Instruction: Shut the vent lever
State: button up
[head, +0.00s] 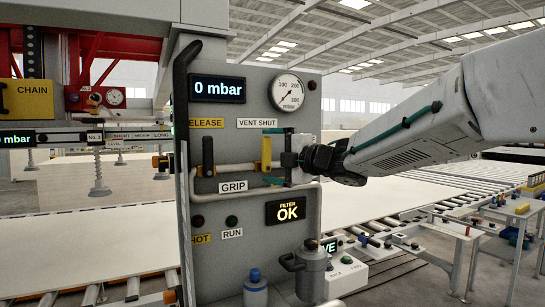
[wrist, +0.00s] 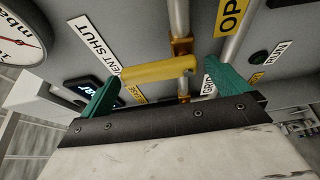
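The yellow vent lever (head: 266,152) stands upright on the grey control panel (head: 228,160), below the VENT SHUT label (head: 257,123). In the wrist view the lever (wrist: 155,68) lies across its pipe, one end near the brass fitting (wrist: 183,48) and the other toward the VENT SHUT label. My gripper (head: 276,156) is at the panel, its teal fingers spread above and below the lever. The wrist view shows my gripper (wrist: 163,72) open, with the lever between the fingertips. The upper finger is very near the lever's free end; contact cannot be told.
A black handle (head: 208,157) stands left of the lever above the GRIP label. A pressure gauge (head: 287,92) and a 0 mbar display (head: 218,89) are above. A grey pipe (head: 262,188) runs below. A roller conveyor (head: 400,225) lies behind.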

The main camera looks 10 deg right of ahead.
jog(key=v, duration=0.8)
jog(key=shift+w+f, duration=0.1)
jog(key=w+d+f+m+t+h, duration=0.2)
jog(key=d+f+m+h, duration=0.4)
jog(key=d+m+h, duration=0.45)
jog(key=s+d+f+m+g+h, duration=0.4)
jog(key=s+d+f+m+g, duration=0.2)
jog(key=s+f+m, duration=0.4)
jog(key=s+a+f+m+g+y, duration=0.1)
jog(key=s+a+f+g, duration=0.1)
jog(key=s, duration=0.7)
jog(key=s+a+f+m+g+y, duration=0.1)
jog(key=s+a+f+m+g, duration=0.1)
jog(key=s, duration=0.7)
jog(key=s+a+f+m+g+y, duration=0.1)
jog(key=s+a+f+m+g, duration=0.1)
jog(key=s, duration=0.7)
notch_tip(320, 180, down, 2)
jog(key=a+g, duration=0.1)
jog(key=g, duration=0.1)
jog(key=shift+s+a+f+g, duration=0.2)
jog(key=shift+a+f+g, duration=0.05)
jog(key=shift+a+g, duration=0.05)
